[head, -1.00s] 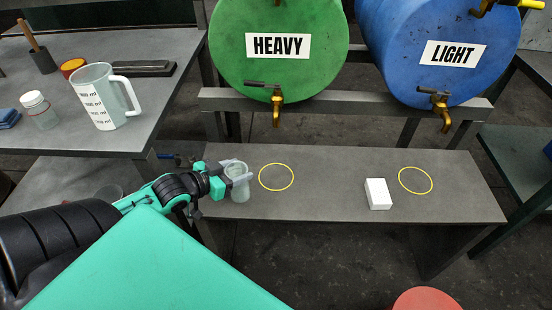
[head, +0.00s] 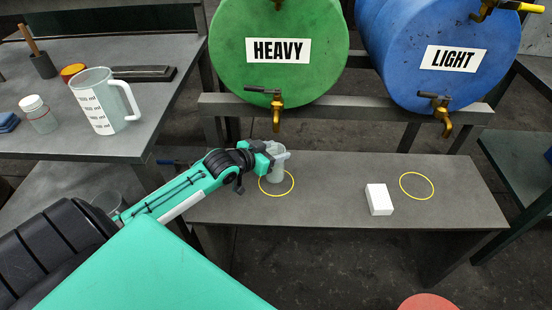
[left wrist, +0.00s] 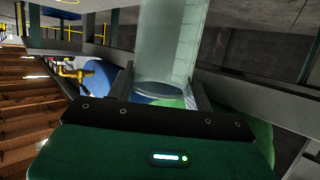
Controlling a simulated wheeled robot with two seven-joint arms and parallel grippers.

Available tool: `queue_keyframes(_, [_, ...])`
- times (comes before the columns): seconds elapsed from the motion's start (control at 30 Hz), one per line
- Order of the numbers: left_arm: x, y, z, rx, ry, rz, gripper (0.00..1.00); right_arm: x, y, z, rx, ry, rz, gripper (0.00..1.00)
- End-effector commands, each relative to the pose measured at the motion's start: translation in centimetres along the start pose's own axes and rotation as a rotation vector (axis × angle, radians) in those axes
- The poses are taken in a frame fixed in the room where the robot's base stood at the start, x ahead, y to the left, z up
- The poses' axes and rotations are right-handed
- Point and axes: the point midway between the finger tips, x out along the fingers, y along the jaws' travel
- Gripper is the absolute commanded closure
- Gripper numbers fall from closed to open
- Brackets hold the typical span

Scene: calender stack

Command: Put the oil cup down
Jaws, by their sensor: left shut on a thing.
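The oil cup (head: 275,174), small and translucent grey, is upright in my left gripper (head: 278,154) in the head view. My left gripper is shut on it near its upper part. The cup shows over the left yellow ring (head: 291,187) on the low bench, below the brass tap of the green HEAVY drum. Whether its base touches the bench I cannot tell. In the left wrist view the cup (left wrist: 168,50) stands large between the fingers, and no liquid is clearly visible in it. My right gripper is not in view.
The low bench (head: 330,205) also holds a white block (head: 379,199) and a right yellow ring (head: 417,186). The HEAVY tap (head: 276,110) hangs just above my gripper. The blue LIGHT drum (head: 435,50) is right. A measuring jug (head: 105,100) stands on the left table.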

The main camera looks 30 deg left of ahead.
Motion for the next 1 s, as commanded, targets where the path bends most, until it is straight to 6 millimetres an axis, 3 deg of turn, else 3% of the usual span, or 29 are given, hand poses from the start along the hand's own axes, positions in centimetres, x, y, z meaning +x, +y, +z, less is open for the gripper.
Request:
queue_keyframes(0.17, [0.7, 0.0, 0.0, 0.000, -0.001, 0.000, 0.87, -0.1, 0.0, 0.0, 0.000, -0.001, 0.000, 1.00])
queue_keyframes(0.43, [1.8, 0.0, 3.1, 0.000, -0.002, 0.001, 0.87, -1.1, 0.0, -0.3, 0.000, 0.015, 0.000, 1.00])
queue_keyframes(0.77, [1.9, 0.0, 3.3, 0.001, -0.001, 0.001, 0.87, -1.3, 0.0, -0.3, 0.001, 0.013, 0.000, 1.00])
queue_keyframes(0.8, [1.9, 0.0, 3.3, 0.001, -0.001, 0.001, 0.43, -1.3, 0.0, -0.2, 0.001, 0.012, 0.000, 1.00])
queue_keyframes(0.9, [1.8, 0.0, 3.3, 0.001, -0.001, 0.001, 0.27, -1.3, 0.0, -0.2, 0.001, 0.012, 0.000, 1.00])
queue_keyframes(1.0, [1.8, 0.0, 3.3, 0.001, -0.001, 0.001, 0.27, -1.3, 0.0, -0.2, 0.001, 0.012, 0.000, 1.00])
